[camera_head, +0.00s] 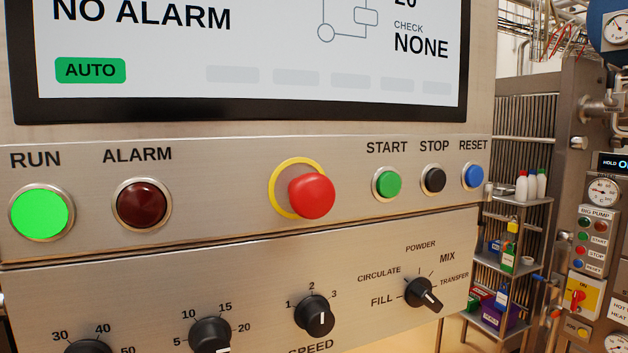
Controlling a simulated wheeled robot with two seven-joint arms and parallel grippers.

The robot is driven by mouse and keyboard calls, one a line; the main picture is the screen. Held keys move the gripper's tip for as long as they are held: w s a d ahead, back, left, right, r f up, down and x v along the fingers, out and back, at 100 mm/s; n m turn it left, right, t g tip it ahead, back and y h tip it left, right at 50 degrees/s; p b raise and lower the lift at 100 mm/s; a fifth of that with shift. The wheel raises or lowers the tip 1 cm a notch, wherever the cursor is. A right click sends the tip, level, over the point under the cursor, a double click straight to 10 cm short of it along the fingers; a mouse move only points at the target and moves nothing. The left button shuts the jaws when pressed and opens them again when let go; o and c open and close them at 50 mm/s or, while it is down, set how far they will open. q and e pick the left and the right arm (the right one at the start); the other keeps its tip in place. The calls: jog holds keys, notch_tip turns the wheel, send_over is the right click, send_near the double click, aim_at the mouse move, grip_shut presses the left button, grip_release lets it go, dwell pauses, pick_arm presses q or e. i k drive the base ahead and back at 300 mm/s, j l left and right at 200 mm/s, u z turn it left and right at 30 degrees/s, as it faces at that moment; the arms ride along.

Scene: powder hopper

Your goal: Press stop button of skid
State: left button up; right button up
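The black STOP button (433,180) sits in a metal ring on the steel control panel (235,185), under the word STOP. It is between the green START button (387,184) on its left and the blue RESET button (473,176) on its right. The RUN lamp (41,213) is bright green and the ALARM lamp (142,203) is dark red. Neither of my grippers shows in the head view.
A large red mushroom button (311,195) with a yellow ring sticks out left of START. Dials, including a mode selector (422,293), project below. The screen (250,50) reads NO ALARM and AUTO. A shelf rack (512,255) and another panel with its own stop button stand at right.

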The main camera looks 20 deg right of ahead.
aim_at(436, 179)
jog(key=z, duration=1.25)
